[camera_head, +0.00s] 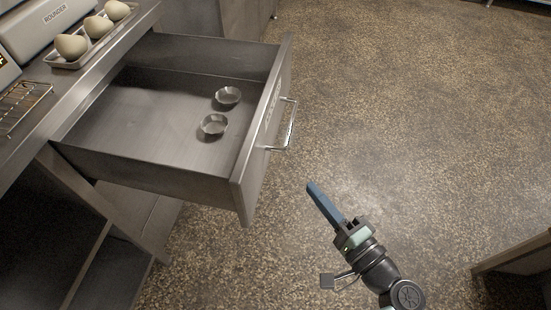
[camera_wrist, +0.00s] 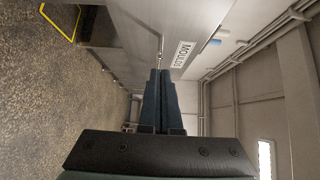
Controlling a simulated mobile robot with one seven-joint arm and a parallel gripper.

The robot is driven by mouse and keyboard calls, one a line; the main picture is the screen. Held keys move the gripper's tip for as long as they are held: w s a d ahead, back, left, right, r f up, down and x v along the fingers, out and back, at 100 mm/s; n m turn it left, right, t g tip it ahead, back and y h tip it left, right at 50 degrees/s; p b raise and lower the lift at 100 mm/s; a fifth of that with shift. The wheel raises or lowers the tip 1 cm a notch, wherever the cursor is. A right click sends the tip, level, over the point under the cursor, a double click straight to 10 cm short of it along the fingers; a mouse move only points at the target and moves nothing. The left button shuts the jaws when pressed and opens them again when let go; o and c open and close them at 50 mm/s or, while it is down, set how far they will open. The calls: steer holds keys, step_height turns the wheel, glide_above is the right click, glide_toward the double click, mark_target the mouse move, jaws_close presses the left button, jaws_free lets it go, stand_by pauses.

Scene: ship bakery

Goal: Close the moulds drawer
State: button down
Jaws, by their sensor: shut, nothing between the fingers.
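The moulds drawer (camera_head: 150,165) is pulled far out of the steel counter in the head view. Its front panel (camera_head: 262,135) faces right and carries a bar handle (camera_head: 285,125). Two small round metal moulds (camera_head: 214,124) (camera_head: 228,96) lie in the drawer near the front panel. My gripper (camera_head: 312,188) is shut and empty, in front of the panel, to the lower right of the handle and apart from it. In the wrist view the closed fingers (camera_wrist: 160,75) point toward the drawer front, where a "MOULDS" label (camera_wrist: 181,54) shows.
An open shelf space is below the counter at left. The speckled floor (camera_head: 410,110) right of the drawer is clear. A brown furniture edge (camera_head: 515,252) is at lower right.

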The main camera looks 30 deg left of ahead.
glide_toward(265, 150)
steer(key=w, duration=0.4)
steer(key=a, duration=0.4)
steer(key=shift+s+b, duration=0.3)
steer(key=shift+s, duration=0.05)
steer(key=shift+s+a, duration=0.1)
steer(key=shift+a, duration=0.4)
